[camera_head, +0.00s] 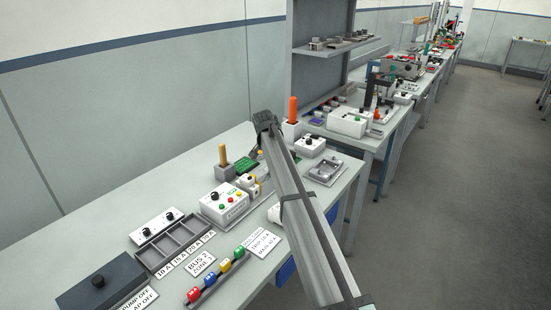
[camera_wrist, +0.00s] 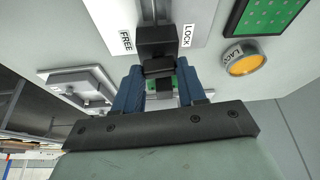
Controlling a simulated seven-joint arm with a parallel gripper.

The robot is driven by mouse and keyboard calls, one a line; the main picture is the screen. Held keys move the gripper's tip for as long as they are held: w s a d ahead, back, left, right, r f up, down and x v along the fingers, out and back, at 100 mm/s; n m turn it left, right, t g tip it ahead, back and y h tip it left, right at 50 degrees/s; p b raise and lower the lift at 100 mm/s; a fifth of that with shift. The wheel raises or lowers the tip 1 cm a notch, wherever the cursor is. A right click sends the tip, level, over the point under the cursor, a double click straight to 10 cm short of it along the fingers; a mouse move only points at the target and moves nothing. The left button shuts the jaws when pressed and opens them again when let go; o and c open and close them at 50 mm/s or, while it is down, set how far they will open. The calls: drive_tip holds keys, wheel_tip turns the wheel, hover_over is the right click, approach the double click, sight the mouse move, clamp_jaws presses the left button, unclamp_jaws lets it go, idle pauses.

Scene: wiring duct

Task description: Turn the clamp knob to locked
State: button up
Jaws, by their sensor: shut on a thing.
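In the wrist view, the dark clamp knob (camera_wrist: 155,42) sits on a white panel (camera_wrist: 98,12). The FREE label (camera_wrist: 126,42) is on its left and the LOCK label (camera_wrist: 188,35) on its right. My gripper (camera_wrist: 158,76) has its two blue fingers on either side of the dark knob part, shut on it. The knob's exact turn angle is hard to read, as the fingers and palm hide part of it. In the head view I cannot make out the fingertips or the knob clearly.
On the bench (camera_head: 110,222) stand a white control box (camera_head: 224,205), a grey compartment tray (camera_head: 170,243) and an orange-handled tool (camera_head: 293,108). Bare bench lies at the far left.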

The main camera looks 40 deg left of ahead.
drive_tip(key=shift+a+m+h, duration=0.1)
drive_tip(key=shift+m+h, duration=0.2)
drive_tip(key=shift+m, duration=0.3)
drive_tip(key=o, duration=1.1)
drive_tip(key=shift+c, duration=0.2)
drive_tip(key=shift+r, duration=0.1)
drive_tip(key=v, duration=1.3)
drive_tip(key=shift+r, duration=0.3)
drive_tip(key=shift+s, duration=0.1)
